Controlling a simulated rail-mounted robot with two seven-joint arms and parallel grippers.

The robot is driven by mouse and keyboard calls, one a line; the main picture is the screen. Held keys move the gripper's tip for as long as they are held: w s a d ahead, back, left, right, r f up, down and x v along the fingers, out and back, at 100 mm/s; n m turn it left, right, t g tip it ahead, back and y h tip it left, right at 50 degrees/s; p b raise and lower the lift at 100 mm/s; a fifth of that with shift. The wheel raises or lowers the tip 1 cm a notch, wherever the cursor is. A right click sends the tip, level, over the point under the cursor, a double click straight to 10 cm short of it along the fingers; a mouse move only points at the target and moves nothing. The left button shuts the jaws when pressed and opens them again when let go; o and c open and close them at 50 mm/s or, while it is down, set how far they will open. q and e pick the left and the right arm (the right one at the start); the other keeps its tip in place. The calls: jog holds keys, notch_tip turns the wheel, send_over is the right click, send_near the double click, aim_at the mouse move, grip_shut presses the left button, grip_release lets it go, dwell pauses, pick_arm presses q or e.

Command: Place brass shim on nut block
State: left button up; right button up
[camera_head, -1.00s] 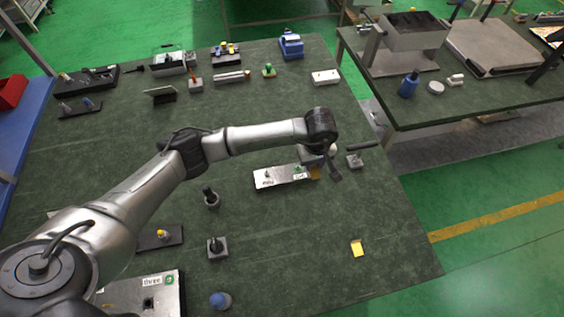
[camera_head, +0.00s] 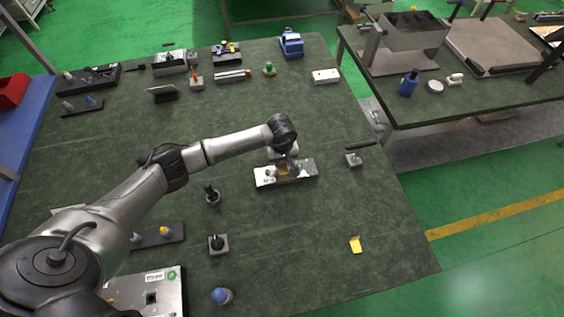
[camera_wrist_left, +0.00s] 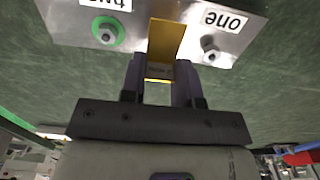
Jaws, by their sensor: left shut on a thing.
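My left gripper (camera_head: 284,158) is shut on a brass shim (camera_wrist_left: 167,38), a flat yellow-gold piece that sticks out ahead of the fingers in the left wrist view. The gripper's dark fingers (camera_wrist_left: 161,78) clasp its near end. The shim overlaps a silver block (camera_wrist_left: 65,20) with labels "one" and "two" and a hex nut beside each. The shim lies between the two nuts in that view; I cannot tell whether it touches the block. In the head view the block (camera_head: 308,171) lies on the green table under the gripper. My right gripper is not in view.
A small grey fixture (camera_head: 353,160) stands right of the block, and a dark upright fitting (camera_head: 212,195) stands to its left. A yellow piece (camera_head: 355,245) lies near the table's right edge. The table between the block and that piece is clear.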

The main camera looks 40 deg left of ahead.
aim_at(282, 164)
pick_arm(q)
jog(key=shift+f, duration=1)
jog(key=shift+f, duration=0.15)
jog(key=o, duration=0.9)
notch_tip(282, 164, up, 12)
jog(key=shift+d+r, duration=0.1)
jog(key=shift+r, duration=0.05)
